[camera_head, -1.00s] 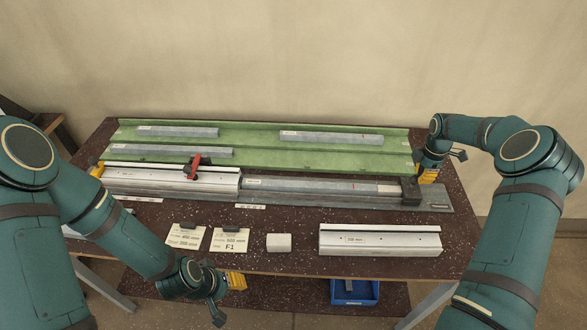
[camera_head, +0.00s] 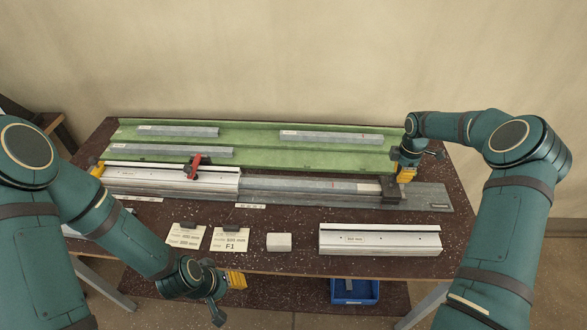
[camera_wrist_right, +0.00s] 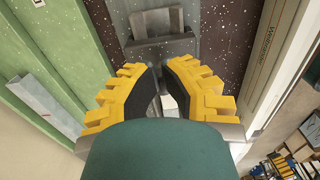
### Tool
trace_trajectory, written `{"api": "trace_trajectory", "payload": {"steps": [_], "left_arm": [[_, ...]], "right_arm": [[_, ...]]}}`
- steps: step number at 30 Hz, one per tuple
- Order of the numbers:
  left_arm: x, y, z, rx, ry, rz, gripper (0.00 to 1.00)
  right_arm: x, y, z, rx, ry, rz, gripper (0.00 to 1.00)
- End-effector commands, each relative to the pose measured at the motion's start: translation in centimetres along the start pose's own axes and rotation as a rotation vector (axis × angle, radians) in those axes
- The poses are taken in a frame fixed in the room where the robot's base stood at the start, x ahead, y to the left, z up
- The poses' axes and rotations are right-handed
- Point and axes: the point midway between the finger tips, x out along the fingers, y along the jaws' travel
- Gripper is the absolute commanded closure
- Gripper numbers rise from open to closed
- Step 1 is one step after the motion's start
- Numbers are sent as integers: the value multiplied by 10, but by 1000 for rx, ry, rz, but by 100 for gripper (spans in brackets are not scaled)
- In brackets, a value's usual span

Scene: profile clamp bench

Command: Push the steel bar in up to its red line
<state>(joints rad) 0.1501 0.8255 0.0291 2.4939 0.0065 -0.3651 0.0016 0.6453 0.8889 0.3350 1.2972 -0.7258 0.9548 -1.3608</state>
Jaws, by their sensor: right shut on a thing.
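The steel bar (camera_head: 300,186) lies in line with the pale clamped profile (camera_head: 150,180), its left end at the profile's right mouth. Its small red line (camera_head: 359,187) shows near the right end, well clear of the mouth. A black block (camera_head: 390,190) sits at the bar's right end. My right gripper (camera_head: 404,175) is at this block and shut on it; in the right wrist view the fingers (camera_wrist_right: 160,88) partly hide the contact, and the block (camera_wrist_right: 160,52) shows just past them. My left gripper (camera_head: 237,281) hangs at the front edge, away from the bar; its fingers are unclear.
A red clamp (camera_head: 196,165) stands on the profile. A green tray (camera_head: 260,157) behind holds several grey bars. In front lie two cards (camera_head: 230,239), a pale block (camera_head: 279,242) and a loose profile (camera_head: 380,240). A blue bin (camera_head: 355,291) is below.

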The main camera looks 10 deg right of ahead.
Motion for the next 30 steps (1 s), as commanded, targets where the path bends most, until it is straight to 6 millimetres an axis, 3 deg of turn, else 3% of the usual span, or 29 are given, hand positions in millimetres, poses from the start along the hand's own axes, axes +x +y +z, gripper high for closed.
{"api": "trace_trajectory", "payload": {"steps": [30], "left_arm": [[3,-1,0,0,0,-1,53]], "right_arm": [[1,-1,-72,-4,3,-2,100]]}}
